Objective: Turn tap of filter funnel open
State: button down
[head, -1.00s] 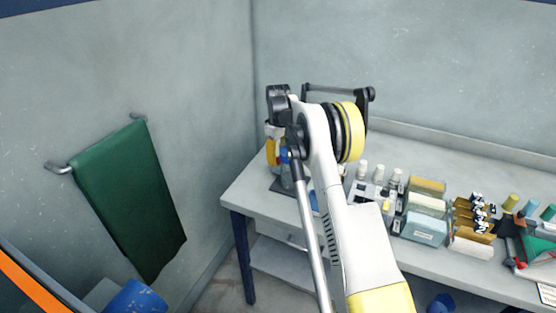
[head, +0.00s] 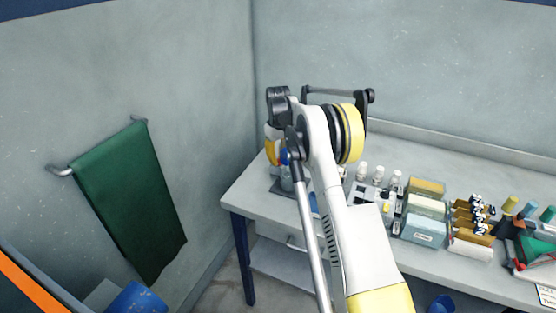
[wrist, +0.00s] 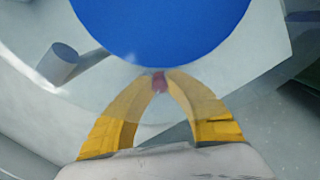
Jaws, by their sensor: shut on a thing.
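The filter funnel shows as a large blue disc (wrist: 160,25) at the top of the wrist view. A small part of it, blue (head: 285,156), shows beside my arm in the head view. The tap (wrist: 160,82) is a small reddish piece just below the disc's edge in the wrist view. My gripper (wrist: 159,80) has its two yellow fingers closed together on the tap. In the head view my gripper (head: 271,148) is at the table's back left corner, mostly hidden by my wrist. The tap cannot be made out there.
The grey table (head: 248,190) stands in the room's corner. White-capped bottles (head: 378,174), boxes (head: 425,207) and a rack of small items (head: 473,222) stand to the right of my arm. A green towel (head: 128,200) hangs on the left wall. A grey cylinder (wrist: 59,63) shows in the wrist view.

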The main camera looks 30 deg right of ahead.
aim_at(278, 159)
jog(key=m, duration=0.5)
jog(key=shift+m+p, duration=0.3)
jog(key=m, duration=0.5)
jog(key=shift+m, duration=0.3)
jog(key=c, duration=1.3)
grip_release()
notch_tip(278, 159, up, 12)
